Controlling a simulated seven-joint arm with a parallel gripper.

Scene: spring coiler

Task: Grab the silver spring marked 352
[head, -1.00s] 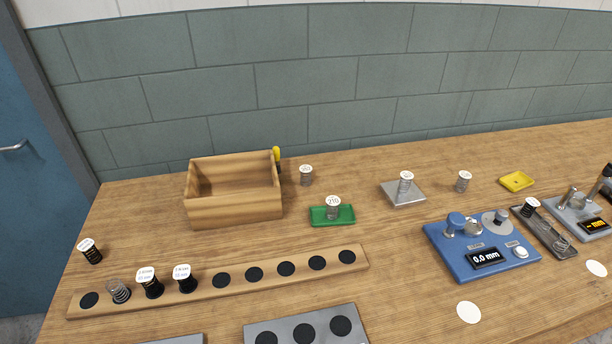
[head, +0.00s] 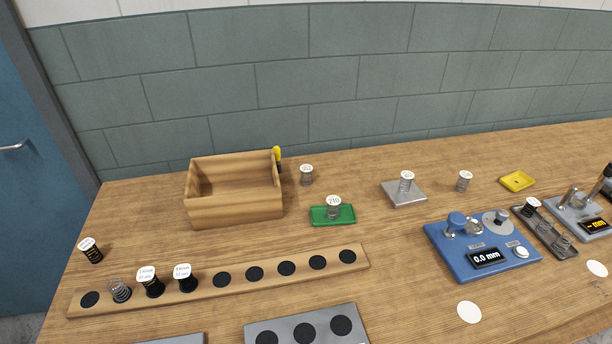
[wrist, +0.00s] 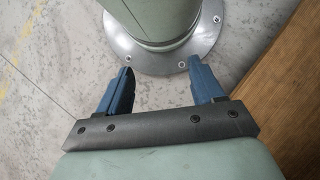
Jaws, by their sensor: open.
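Several silver springs with white round tags stand on the table. One (head: 306,175) is right of the wooden box, one (head: 333,208) in the green tray seems to read 210, one (head: 406,182) is on the grey metal plate, and one (head: 464,181) stands right of that plate. Apart from the 210 tag, their numbers are too small to read, so I cannot tell which is 352. My gripper (wrist: 158,85) shows only in the wrist view, open and empty, with two blue fingers apart above the floor beside the table edge. It is away from all springs.
A wooden rack (head: 305,268) holds several springs at its left end. The wooden box (head: 235,208) stands behind it. A blue gauge (head: 440,243), a dark tray (head: 562,247) and a yellow tray (head: 527,181) lie to the right. Bare tabletop lies between.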

